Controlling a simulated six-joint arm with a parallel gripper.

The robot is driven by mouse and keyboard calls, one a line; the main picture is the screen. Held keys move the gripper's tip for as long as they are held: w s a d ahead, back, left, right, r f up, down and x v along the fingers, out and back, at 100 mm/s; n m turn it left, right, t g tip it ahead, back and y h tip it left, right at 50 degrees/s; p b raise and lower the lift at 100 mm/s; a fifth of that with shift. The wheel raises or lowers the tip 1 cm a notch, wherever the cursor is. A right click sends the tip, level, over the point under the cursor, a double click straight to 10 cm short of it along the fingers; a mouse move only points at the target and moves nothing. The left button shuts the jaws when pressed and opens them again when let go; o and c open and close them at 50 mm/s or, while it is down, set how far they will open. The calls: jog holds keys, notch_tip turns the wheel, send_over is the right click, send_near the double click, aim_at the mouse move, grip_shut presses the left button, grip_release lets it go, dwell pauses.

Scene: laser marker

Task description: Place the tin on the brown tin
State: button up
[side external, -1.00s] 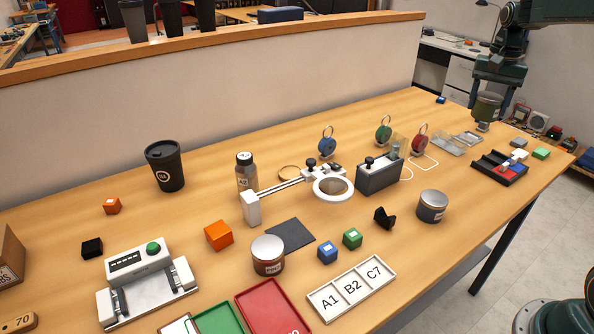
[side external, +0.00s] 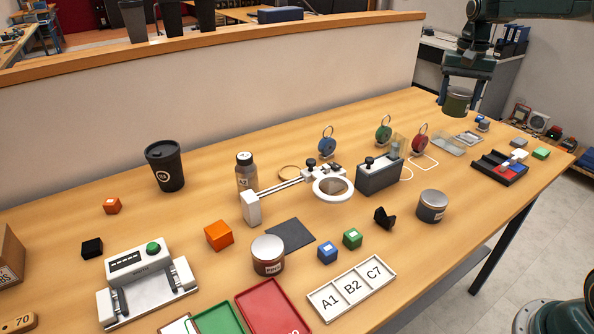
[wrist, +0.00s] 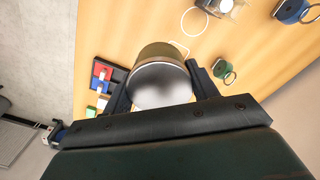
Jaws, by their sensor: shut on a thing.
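My gripper (side external: 460,88) is shut on an olive-green tin (side external: 457,101) with a dark rim, held upright above the far right part of the table. In the wrist view the held tin (wrist: 160,80) sits between the two fingers, its silver lid facing the camera. The brown tin (side external: 267,260), with a silver lid and a white label, stands upright near the front middle of the table, well to the left of my gripper. Its lid is bare.
A dark grey tin (side external: 432,208) stands right of the brown tin. Blue (side external: 327,252) and green (side external: 352,238) cubes sit near the brown tin.

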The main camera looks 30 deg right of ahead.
jog(key=w+a+r+n, duration=0.2)
jog(key=w+a+n, duration=0.3)
jog(key=a, duration=0.8)
notch_tip(320, 180, up, 3)
jog(key=n, duration=1.1)
send_over(267, 246)
jog(key=shift+r, duration=0.2)
jog(key=shift+f, duration=0.1)
notch_tip(267, 246, down, 16)
jog(key=shift+r, duration=0.2)
jog(key=shift+f, duration=0.1)
jog(key=shift+f, duration=2)
